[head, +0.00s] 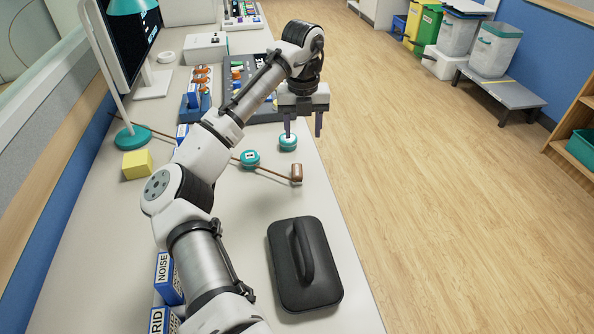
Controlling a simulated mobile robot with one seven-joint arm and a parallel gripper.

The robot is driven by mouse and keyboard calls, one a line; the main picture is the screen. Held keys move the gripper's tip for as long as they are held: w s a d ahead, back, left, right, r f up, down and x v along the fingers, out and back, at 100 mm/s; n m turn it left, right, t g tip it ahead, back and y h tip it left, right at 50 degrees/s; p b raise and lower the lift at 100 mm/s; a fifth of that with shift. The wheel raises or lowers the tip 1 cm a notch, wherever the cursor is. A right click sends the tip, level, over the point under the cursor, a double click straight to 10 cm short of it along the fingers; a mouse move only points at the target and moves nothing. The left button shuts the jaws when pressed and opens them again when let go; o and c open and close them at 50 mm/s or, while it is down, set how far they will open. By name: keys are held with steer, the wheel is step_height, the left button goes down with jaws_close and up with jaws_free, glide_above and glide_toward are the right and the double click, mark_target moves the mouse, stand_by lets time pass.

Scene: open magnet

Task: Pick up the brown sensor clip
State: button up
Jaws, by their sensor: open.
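The brown sensor clip (297,172) is a small brown block near the right edge of the white bench. A thin brown lead (268,169) runs from it to the upper left, passing behind my arm. My gripper (303,133) points down with its two fingers apart and nothing visible between them. In the picture it is just above the clip and apart from it. Its left finger overlaps a teal round piece (288,144); I cannot tell whether they touch.
Another teal round piece (250,159) lies to the left. A black case with a handle (325,280) is on the near bench. A yellow block (137,164), a teal lamp base (133,137) and a monitor (125,35) stand at left. Bare bench lies between the clip and the case.

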glide_above(297, 170)
steer(key=f, duration=0.5)
steer(key=f+p, duration=0.1)
steer(key=f, duration=0.2)
steer(key=shift+s+d+f, duration=0.15)
steer(key=shift+s+d, duration=0.2)
steer(key=shift+w+a+f+p, duration=0.15)
steer(key=shift+f+p, duration=0.1)
steer(key=shift+f, duration=0.65)
steer(key=shift+w+a+f+p, duration=0.1)
steer(key=shift+f+p, duration=0.1)
steer(key=shift+f, duration=0.75)
steer(key=shift+w+a+f+p, duration=0.15)
steer(key=shift+f+p, duration=0.1)
steer(key=shift+f, duration=0.65)
steer(key=shift+c, duration=0.3)
steer(key=c, duration=1)
steer(key=shift+r, duration=0.2)
